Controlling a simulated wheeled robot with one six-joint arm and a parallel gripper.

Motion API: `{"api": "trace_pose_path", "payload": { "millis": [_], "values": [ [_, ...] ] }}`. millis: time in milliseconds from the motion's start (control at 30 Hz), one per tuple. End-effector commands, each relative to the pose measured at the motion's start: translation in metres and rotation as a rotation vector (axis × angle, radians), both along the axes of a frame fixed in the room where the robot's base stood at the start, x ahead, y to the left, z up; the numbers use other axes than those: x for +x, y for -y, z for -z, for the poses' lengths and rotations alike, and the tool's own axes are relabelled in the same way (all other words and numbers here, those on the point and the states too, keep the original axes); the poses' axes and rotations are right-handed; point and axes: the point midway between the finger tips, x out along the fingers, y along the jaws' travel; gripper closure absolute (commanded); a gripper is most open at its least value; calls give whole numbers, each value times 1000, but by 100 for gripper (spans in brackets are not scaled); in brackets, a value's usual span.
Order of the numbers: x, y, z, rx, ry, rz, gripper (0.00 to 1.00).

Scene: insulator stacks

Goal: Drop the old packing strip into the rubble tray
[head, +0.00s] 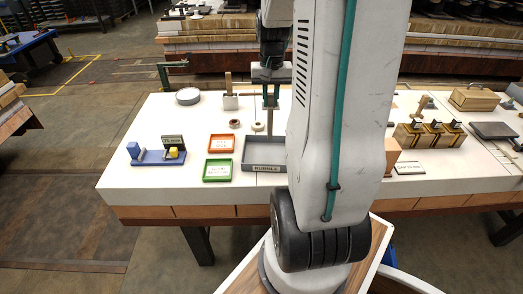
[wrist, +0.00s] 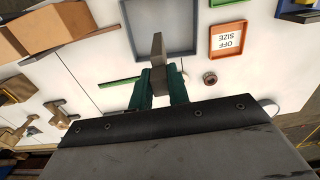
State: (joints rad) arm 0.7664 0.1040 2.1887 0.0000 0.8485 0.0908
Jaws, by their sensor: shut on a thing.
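My gripper (head: 270,103) is over the white table, near the back edge of the rubble tray. Its two teal fingers, also in the wrist view (wrist: 161,88), are shut on a narrow grey-brown strip, which I take as the old packing strip (wrist: 158,48). The strip sticks out past the fingertips; in the head view it hangs downward (head: 270,122). The grey rubble tray (head: 247,166) has a RUBBLE label on its front wall. In the wrist view the tray (wrist: 181,22) lies beyond the fingertips, and its visible floor looks empty. My arm hides its right part in the head view.
An orange tray (head: 221,152) and a green tray (head: 205,170) stand left of the rubble tray. Two small rings (head: 257,127) lie behind it. A blue fixture (head: 158,156) stands at the left. A thin green bar (wrist: 120,82) lies on the table in the wrist view.

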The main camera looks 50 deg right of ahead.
Motion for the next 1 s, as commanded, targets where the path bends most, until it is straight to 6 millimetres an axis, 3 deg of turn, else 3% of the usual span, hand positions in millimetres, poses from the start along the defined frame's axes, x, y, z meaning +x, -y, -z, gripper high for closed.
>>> {"api": "trace_pose_path", "payload": {
  "millis": [533, 967, 1000],
  "values": [
    [-5, 4, 52, 2, -1, 10, 100],
    [-4, 2, 60, 0, 0, 7, 100],
    [-4, 2, 60, 0, 0, 7, 72]
  ]
}}
